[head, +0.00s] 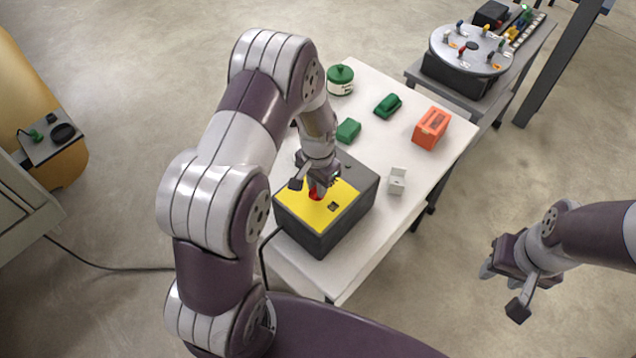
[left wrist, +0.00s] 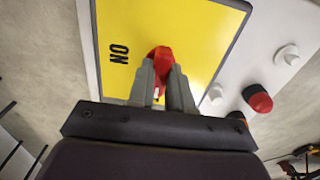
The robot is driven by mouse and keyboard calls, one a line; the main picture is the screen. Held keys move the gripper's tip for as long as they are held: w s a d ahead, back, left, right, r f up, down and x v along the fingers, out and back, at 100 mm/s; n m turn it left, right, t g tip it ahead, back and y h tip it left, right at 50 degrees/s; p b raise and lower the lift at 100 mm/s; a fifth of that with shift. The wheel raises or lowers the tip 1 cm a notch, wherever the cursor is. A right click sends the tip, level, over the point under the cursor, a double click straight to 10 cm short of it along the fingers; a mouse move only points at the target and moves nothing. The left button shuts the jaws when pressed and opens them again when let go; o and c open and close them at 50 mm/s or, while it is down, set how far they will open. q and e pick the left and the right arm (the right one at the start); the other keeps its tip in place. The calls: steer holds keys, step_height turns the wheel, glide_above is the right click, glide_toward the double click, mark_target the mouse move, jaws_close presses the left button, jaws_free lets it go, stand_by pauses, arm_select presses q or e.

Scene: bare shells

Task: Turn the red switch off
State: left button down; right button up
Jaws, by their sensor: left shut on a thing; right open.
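The red switch (head: 314,192) sits on the yellow top plate (head: 345,190) of a dark grey box (head: 322,237) on the white table. In the left wrist view the red handle (left wrist: 160,55) stands between my finger tips, on the yellow plate (left wrist: 205,30), beside a black ON label (left wrist: 119,40) to its left. My left gripper (head: 316,184) is shut on the red switch; its fingers (left wrist: 163,75) touch the handle on both sides and hide its lower part. My right gripper (head: 503,290) is open and empty, off the table's right side above the floor.
The white table (head: 420,200) also bears a green jar (head: 340,80), green items (head: 388,105), an orange box (head: 431,127) and a small white block (head: 397,180). A round turntable (head: 470,50) stands on a table behind. A cable lies on the floor at left.

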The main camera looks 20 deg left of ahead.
arm_select(q)
steer(key=shift+n, duration=0.3)
steer(key=c, duration=1)
jaws_free()
steer(key=shift+c, duration=0.2)
steer(key=shift+r, duration=0.35)
step_height(320, 180, up, 12)
steer(key=b, duration=0.2)
steer(key=shift+b, duration=0.35)
